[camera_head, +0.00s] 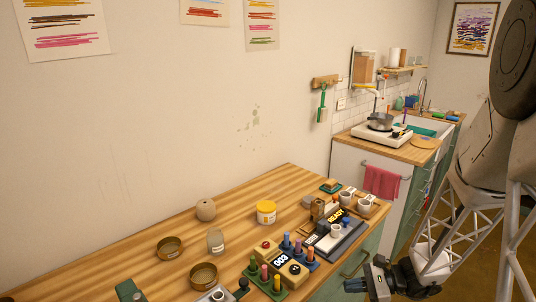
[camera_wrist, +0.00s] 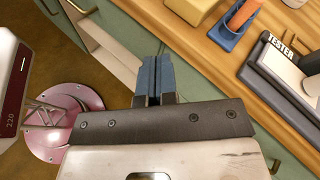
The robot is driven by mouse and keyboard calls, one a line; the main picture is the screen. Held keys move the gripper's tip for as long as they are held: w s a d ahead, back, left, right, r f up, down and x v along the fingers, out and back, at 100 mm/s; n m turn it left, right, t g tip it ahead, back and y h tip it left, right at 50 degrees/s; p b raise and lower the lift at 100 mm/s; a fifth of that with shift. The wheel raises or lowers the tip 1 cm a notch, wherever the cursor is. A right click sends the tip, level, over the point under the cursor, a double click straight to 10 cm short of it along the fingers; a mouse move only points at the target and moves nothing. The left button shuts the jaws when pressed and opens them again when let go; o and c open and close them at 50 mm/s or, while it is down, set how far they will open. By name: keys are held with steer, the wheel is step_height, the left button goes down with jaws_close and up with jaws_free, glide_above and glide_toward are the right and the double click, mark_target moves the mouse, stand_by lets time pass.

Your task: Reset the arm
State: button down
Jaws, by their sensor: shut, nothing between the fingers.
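My gripper (camera_wrist: 158,80) is shut and empty in the wrist view. Its two blue fingers are pressed together, pointing at the green cabinet front below the table edge. In the head view my gripper (camera_head: 368,284) is at the bottom, to the right of the wooden table (camera_head: 130,277) and outside its front edge. The rest of my arm rises along the right side of the head view. Nothing touches the fingers.
In the wrist view, a block marked TESTER (camera_wrist: 285,70) lies near the edge. A drawer handle (camera_head: 355,264) juts from the cabinet.

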steer(key=s+a+r+n+h, duration=0.2)
steer(key=s+r+n+h, duration=0.5)
steer(key=s+r, duration=0.3)
steer(key=s+a+r+n+h, duration=0.2)
steer(key=s+r+n+h, duration=0.5)
steer(key=s+r, duration=0.3)
step_height(320, 180, up, 3)
steer(key=shift+s+a+n+t, duration=0.25)
steer(key=shift+s+n+t, duration=0.05)
steer(key=shift+n, duration=0.4)
